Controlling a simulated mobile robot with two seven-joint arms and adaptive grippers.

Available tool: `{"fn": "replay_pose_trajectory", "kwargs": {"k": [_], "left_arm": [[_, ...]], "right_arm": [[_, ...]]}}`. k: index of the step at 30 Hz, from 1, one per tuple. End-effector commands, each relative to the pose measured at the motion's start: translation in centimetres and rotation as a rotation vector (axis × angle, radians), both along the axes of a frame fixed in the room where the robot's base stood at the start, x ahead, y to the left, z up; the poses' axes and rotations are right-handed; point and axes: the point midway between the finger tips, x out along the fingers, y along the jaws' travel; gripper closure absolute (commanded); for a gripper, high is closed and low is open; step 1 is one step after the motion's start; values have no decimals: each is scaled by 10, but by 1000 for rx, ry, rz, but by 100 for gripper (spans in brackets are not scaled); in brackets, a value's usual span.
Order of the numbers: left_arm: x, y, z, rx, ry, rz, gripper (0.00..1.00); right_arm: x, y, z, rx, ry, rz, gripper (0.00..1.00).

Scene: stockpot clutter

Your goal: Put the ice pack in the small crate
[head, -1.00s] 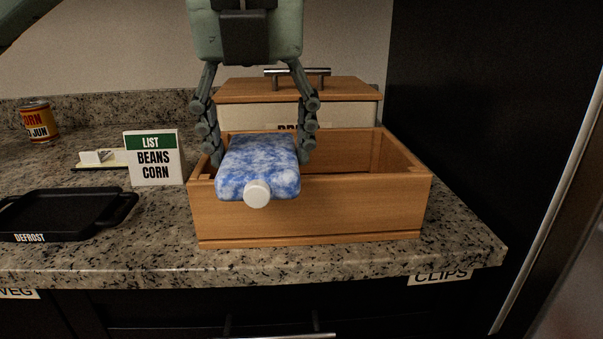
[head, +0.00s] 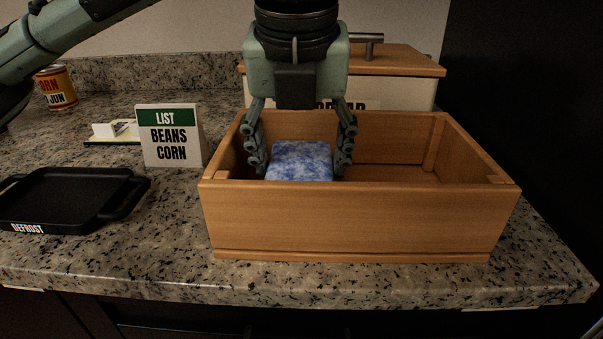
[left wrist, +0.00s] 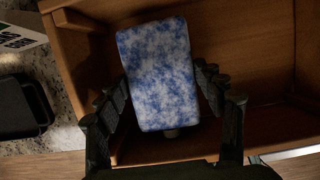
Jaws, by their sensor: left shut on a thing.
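The ice pack (head: 301,161) is a blue and white mottled slab inside the left part of the small wooden crate (head: 355,218). The crate's front wall hides its lower part in the head view. My left gripper (head: 300,160) reaches down into the crate from above and is shut on the ice pack, one finger at each side. In the left wrist view the ice pack (left wrist: 160,75) lies between the fingers, with its cap at the near end, over the crate floor (left wrist: 245,60). I cannot tell whether it touches the floor. My right gripper is not in view.
A black DEFROST tray (head: 70,200) and a LIST sign (head: 170,138) stand left of the crate. A can (head: 56,88) is at the back left. A bread box with a wooden lid (head: 395,60) stands behind. The crate's right side is empty.

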Motion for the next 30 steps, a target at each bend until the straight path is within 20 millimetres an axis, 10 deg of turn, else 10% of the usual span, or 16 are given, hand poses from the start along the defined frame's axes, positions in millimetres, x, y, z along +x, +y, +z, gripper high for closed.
{"fn": "replay_pose_trajectory", "kwargs": {"k": [15, 16, 18, 30], "left_arm": [[0, 0, -29, 0, 1, 0, 72], [0, 0, -29, 1, 2, 0, 29], [0, 0, -29, 1, 1, 0, 21], [0, 0, -28, 1, 1, 0, 11]], "right_arm": [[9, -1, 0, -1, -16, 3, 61], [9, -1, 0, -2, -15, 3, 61], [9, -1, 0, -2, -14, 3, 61], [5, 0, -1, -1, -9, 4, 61]]}}
